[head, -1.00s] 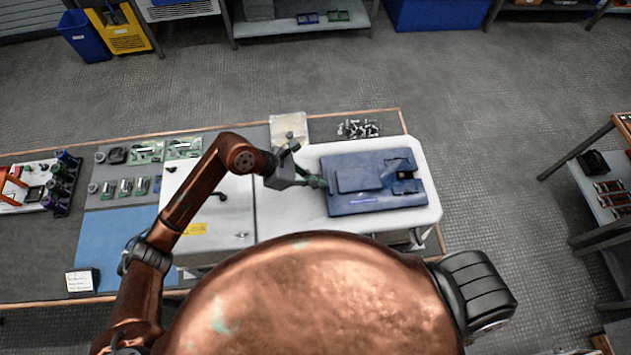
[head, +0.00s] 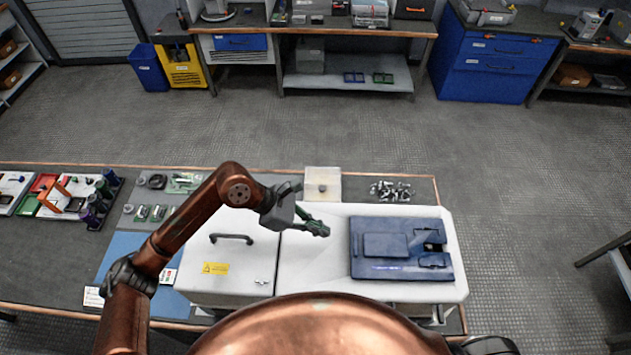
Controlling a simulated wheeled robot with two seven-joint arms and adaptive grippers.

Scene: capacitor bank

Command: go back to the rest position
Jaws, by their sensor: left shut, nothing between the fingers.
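My left gripper (head: 318,229) is shut and empty. It hangs over the white top of the bench unit, left of a blue fixture (head: 392,249) and apart from it. My left arm comes in from the lower left and bends at a high elbow, passing above a white cabinet with a black handle (head: 231,239). My right gripper is not in view; only a dark part of my right arm shows at the bottom edge.
A workbench holds a blue mat (head: 122,258), a white block (head: 323,184) and a pile of small metal parts (head: 391,191). Coloured parts stand at the far left. The floor beyond is open, up to shelves and a blue drawer cabinet (head: 497,62).

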